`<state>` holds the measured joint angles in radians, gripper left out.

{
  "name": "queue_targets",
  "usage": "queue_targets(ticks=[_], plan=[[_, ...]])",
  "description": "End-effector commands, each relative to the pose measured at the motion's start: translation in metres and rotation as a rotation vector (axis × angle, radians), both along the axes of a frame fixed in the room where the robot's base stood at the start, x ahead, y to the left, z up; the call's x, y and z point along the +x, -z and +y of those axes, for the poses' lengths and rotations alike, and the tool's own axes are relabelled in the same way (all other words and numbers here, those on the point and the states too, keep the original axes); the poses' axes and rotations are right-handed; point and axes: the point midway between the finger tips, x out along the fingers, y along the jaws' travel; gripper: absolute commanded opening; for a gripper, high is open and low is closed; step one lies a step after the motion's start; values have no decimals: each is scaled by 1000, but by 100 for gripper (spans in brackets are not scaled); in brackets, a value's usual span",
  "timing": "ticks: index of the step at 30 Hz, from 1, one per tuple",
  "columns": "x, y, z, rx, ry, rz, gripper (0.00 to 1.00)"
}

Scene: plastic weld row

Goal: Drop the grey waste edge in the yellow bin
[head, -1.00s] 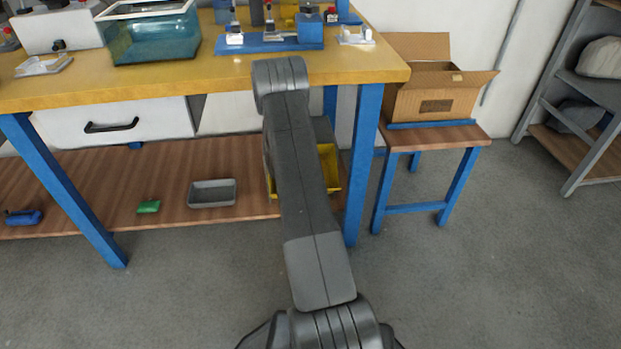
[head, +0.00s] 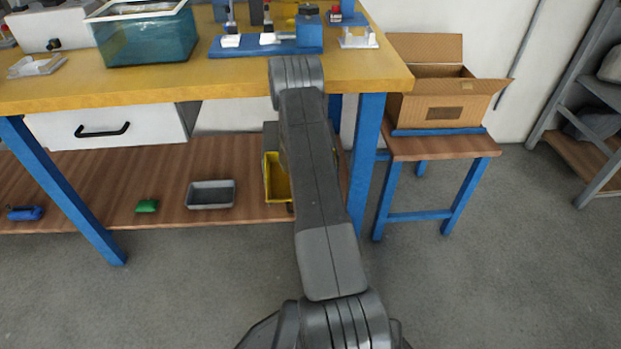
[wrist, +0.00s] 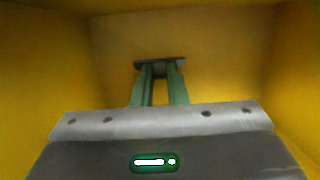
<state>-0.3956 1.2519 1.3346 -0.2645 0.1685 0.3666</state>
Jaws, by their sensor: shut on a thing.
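The yellow bin (head: 275,182) stands on the wooden lower shelf under the bench, partly hidden behind my arm in the head view. In the wrist view yellow bin walls (wrist: 48,60) surround my gripper (wrist: 160,72), which points into the bin. The two green fingers are shut on the grey waste edge (wrist: 147,63), a thin dark strip lying crosswise at their tips. I cannot tell whether the strip touches the bin floor. My gripper and the strip are hidden in the head view.
A grey tray (head: 211,195) and a green object (head: 147,206) are on the lower shelf (head: 100,178), left of the bin. The bench top (head: 230,78) overhangs the bin, and a blue leg (head: 366,165) stands to its right. A cardboard box (head: 440,101) sits on a side stool.

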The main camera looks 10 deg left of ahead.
Motion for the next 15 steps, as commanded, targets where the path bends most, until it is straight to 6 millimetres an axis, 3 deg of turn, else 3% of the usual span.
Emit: queue_targets(ticks=[15], plan=[[0,13,0,0,0,0,0]])
